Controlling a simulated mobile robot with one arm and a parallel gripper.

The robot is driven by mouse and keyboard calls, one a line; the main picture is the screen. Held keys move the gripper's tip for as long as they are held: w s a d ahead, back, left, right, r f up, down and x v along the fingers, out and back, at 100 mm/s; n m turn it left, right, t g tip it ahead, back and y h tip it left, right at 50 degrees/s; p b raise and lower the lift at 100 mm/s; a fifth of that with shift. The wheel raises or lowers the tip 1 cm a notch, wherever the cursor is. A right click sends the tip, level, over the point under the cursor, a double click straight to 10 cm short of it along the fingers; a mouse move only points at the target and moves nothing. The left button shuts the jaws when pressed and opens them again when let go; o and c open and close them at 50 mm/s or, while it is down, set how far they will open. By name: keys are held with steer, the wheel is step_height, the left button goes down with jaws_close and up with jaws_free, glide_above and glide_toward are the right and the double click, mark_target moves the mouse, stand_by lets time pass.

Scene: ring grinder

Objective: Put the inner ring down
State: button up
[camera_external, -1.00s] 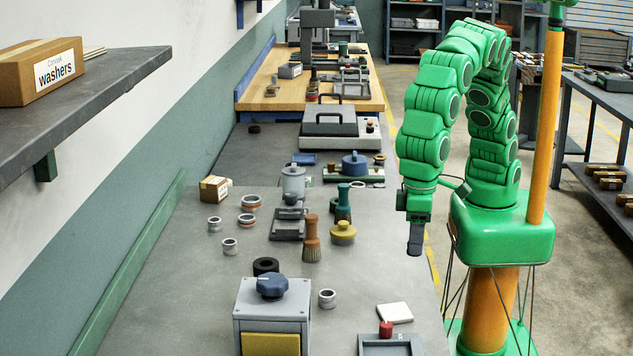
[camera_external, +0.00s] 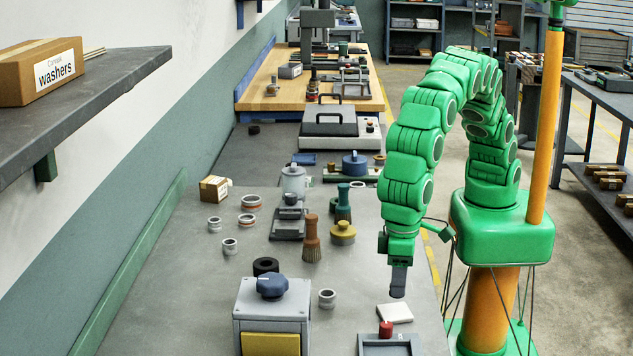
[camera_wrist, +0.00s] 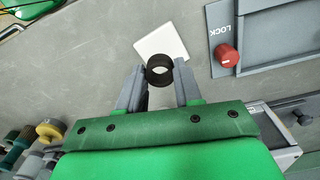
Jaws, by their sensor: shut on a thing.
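A dark inner ring (camera_wrist: 159,70) is pinched between the fingertips of my gripper in the wrist view. My gripper (camera_wrist: 158,72) is shut on it; the gripper also shows in the external view (camera_external: 398,292), pointing down. A white square pad (camera_external: 395,313) lies on the bench below and just beyond the fingertips; in the wrist view the pad (camera_wrist: 166,38) appears partly behind the ring. I cannot tell how high the ring is above the pad.
A grey fixture (camera_external: 390,345) with a red knob (camera_external: 386,328) and LOCK lettering stands beside the pad. A grey box with a blue knob (camera_external: 272,286) and a small metal ring (camera_external: 327,298) are to the left. Brushes and a yellow-topped item (camera_external: 343,231) stand farther back.

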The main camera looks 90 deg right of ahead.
mark_target(395, 311)
steer(key=shift+w+a+f, duration=0.1)
steer(key=shift+a+f, duration=0.05)
steer(key=shift+f, duration=1.7)
steer(key=o, duration=1.1)
steer(key=shift+c, duration=0.2)
step_height(395, 311, up, 12)
steer(key=shift+r, duration=0.1)
